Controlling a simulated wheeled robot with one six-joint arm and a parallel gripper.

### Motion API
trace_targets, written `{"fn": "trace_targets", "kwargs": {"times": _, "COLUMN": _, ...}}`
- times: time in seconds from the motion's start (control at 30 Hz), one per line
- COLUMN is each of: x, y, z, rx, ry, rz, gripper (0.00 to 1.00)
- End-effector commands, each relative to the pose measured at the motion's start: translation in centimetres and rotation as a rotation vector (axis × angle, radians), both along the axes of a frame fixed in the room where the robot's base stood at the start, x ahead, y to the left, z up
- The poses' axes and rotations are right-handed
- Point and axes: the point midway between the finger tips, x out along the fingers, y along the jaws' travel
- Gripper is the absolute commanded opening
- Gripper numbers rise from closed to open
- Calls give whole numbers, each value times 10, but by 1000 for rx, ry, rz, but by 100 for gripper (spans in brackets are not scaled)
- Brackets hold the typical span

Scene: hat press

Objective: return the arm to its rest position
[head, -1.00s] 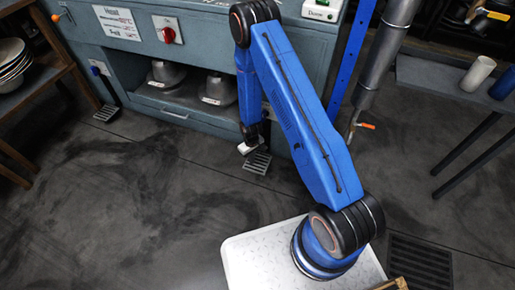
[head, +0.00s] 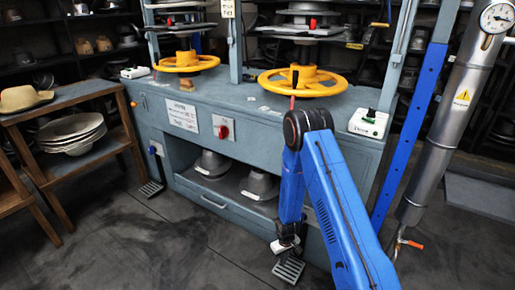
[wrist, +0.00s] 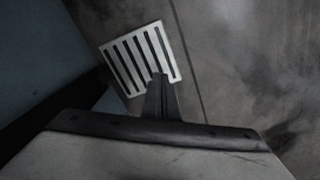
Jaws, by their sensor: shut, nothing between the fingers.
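My blue arm (head: 345,215) stands at the lower right in the head view, with its elbow up in front of the press bench and its forearm hanging down. My gripper (head: 284,246) points down at the forearm's end, low over the floor beside the bench's base. In the wrist view my gripper (wrist: 160,82) shows its fingers together with nothing between them. A slotted metal pedal (wrist: 139,58) lies just beyond the fingertips; it also shows in the head view (head: 288,269). I cannot tell whether the fingers touch it.
The grey-blue press bench (head: 260,125) bears yellow handwheels (head: 187,62) and a red switch (head: 223,131). A wooden table (head: 95,88) with hats and plates stands left. A metal cylinder (head: 455,125) with a gauge stands right. The floor (head: 170,240) in front is clear.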

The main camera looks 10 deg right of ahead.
Motion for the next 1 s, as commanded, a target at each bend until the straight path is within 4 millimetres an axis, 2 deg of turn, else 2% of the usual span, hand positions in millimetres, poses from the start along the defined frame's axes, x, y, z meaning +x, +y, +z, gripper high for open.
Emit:
{"fn": "trace_targets", "kwargs": {"times": 0.17, "x": 7, "y": -1, "z": 25, "rx": 2, "ry": -13, "rz": -10, "gripper": 0}}
{"fn": "trace_targets", "kwargs": {"times": 0.6, "x": 21, "y": -11, "z": 147, "rx": 11, "ry": -69, "rz": -58, "gripper": 0}}
{"fn": "trace_targets", "kwargs": {"times": 1.0, "x": 11, "y": -24, "z": 253, "rx": 20, "ry": -117, "rz": -104, "gripper": 0}}
